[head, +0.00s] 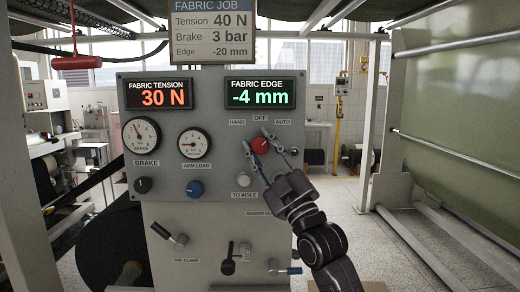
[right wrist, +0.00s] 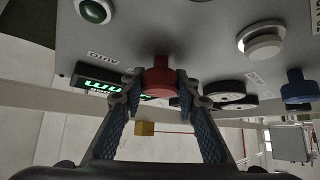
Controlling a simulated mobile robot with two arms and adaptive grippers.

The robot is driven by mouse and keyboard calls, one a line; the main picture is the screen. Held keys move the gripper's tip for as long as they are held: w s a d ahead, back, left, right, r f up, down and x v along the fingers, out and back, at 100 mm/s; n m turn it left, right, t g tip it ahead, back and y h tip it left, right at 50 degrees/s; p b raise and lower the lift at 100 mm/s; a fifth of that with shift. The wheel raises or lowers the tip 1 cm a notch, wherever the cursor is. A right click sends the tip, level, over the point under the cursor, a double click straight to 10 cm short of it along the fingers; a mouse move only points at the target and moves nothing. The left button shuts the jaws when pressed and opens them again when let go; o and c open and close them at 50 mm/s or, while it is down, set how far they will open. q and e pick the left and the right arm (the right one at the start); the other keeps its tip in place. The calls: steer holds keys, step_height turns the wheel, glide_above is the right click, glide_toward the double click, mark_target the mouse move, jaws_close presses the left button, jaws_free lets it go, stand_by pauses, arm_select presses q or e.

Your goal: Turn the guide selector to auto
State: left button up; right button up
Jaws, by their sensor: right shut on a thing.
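The guide selector (head: 260,145) is a red knob on the grey control panel (head: 222,118), with HAND printed at its upper left, OFF above and AUTO at its upper right. My right gripper (head: 265,143) reaches it from the lower right and is shut on it, one finger on each side. In the right wrist view the red knob (right wrist: 160,76) sits between the two fingertips, with an AUTO label close by at the left. The fingers partly cover the knob, and I cannot tell which mark it points to. My left gripper is not in view.
The panel has a brake knob (head: 143,185), a blue knob (head: 194,189), a white TO AISLE button (head: 243,179) and two dials. Displays read 30 N and -4 mm (head: 260,93). Handles (head: 170,234) stick out below. Green fabric (head: 455,110) hangs at the right.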

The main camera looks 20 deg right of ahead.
steer(key=shift+m, duration=0.3)
steer(key=o, duration=1.2)
steer(key=shift+c, duration=0.2)
steer(key=v, duration=1.2)
steer(key=shift+w+a+f, duration=0.1)
steer(key=shift+a+f, duration=0.05)
steer(key=shift+f, duration=0.1)
